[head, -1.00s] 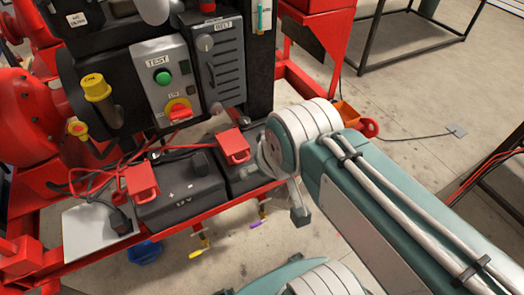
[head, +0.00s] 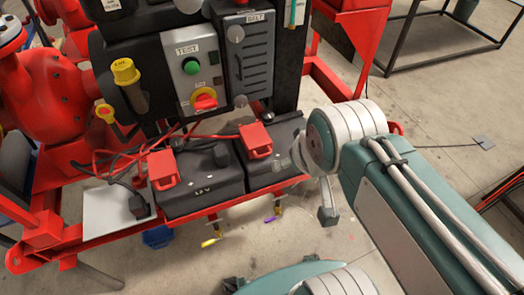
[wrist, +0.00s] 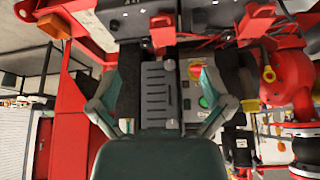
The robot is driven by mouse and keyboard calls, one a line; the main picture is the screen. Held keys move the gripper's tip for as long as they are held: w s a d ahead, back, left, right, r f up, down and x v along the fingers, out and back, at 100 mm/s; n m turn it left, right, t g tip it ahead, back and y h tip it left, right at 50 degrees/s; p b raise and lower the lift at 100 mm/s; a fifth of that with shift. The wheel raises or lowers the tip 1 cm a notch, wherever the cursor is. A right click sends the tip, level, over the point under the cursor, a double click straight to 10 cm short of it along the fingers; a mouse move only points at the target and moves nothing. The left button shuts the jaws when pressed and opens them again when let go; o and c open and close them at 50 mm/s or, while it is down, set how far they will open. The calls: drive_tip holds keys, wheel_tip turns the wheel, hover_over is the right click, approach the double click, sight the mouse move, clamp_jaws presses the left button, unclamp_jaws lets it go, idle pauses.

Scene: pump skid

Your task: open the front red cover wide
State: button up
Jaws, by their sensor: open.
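Two small red covers sit on the black batteries of the skid. One, the left cover (head: 163,169), is on the nearer battery marked 12 V (head: 200,190). The other, the right cover (head: 256,140), is on the battery beside it. Both look down; I cannot tell which one is called front. The upside-down wrist view shows the right cover (wrist: 162,31) and left cover (wrist: 256,20) at its top. My gripper (wrist: 180,80) is open and empty there, its fingers spread before the belt panel, apart from both covers.
Behind the batteries stand the test panel (head: 195,75) and the dark belt panel (head: 248,60). Red cables (head: 125,155) loop left of the covers. A red skid rail (head: 235,202) runs along the front. Floor at right is mostly open.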

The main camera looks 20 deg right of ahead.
drive_tip(key=shift+f, duration=0.1)
drive_tip(key=c, duration=0.5)
drive_tip(key=w+f+g+y, duration=0.1)
drive_tip(key=f, duration=0.1)
drive_tip(key=w+a+f+g+y, duration=0.1)
drive_tip(key=f+g, duration=0.1)
drive_tip(key=f+g+y, duration=0.1)
drive_tip(key=f, duration=0.1)
drive_tip(key=shift+w+a+f+m+y, duration=0.15)
drive_tip(key=shift+w+f+m+y, duration=0.15)
drive_tip(key=shift+w, duration=0.1)
drive_tip(key=m+t+y, duration=0.8)
drive_tip(key=m+y, duration=0.1)
approach(264, 155)
drive_tip(key=x, duration=1)
drive_tip(key=shift+w+f, duration=0.15)
drive_tip(key=shift+f, duration=0.2)
clamp_jaws()
